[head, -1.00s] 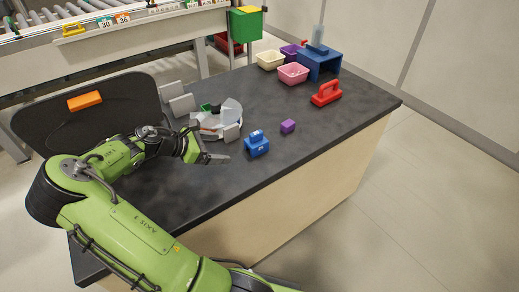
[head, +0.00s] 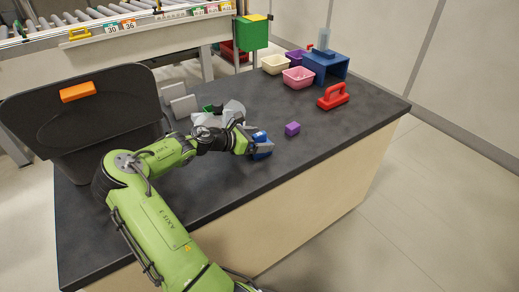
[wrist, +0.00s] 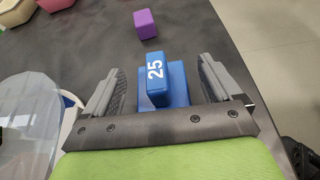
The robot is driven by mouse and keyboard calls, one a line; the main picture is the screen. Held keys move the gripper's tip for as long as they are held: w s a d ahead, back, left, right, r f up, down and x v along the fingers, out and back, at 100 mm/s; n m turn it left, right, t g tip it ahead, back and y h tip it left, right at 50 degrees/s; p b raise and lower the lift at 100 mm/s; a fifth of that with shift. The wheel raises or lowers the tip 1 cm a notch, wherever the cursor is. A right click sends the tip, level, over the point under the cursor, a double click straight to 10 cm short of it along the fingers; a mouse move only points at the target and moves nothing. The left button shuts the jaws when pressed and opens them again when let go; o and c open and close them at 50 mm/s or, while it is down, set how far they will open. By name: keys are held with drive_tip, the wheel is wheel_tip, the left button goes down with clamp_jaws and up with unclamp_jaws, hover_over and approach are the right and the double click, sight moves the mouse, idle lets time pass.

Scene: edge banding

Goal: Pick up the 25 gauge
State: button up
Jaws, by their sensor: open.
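The 25 gauge is a blue block with a raised blue grip marked "25" in white. It shows in the wrist view (wrist: 157,82) between my gripper's two fingers. In the head view the blue gauge (head: 262,146) is partly hidden behind the end of my arm on the dark tabletop. My gripper (wrist: 160,88) is open, with one grey finger on each side of the gauge's raised grip. A gap shows on both sides. In the head view my gripper (head: 252,146) is right at the gauge.
A purple cube (head: 292,128) lies just beyond the gauge. A clear round holder (wrist: 28,125) stands close on the left. A red handled block (head: 333,97), pink bin (head: 298,78), cream bin (head: 275,64) and blue box (head: 325,67) stand farther back. The counter's front edge is near.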

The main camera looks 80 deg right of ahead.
drive_tip(key=shift+s+d+f, duration=0.1)
drive_tip(key=shift+s+d, duration=0.05)
drive_tip(key=shift+d, duration=0.05)
drive_tip(key=c, duration=1.2)
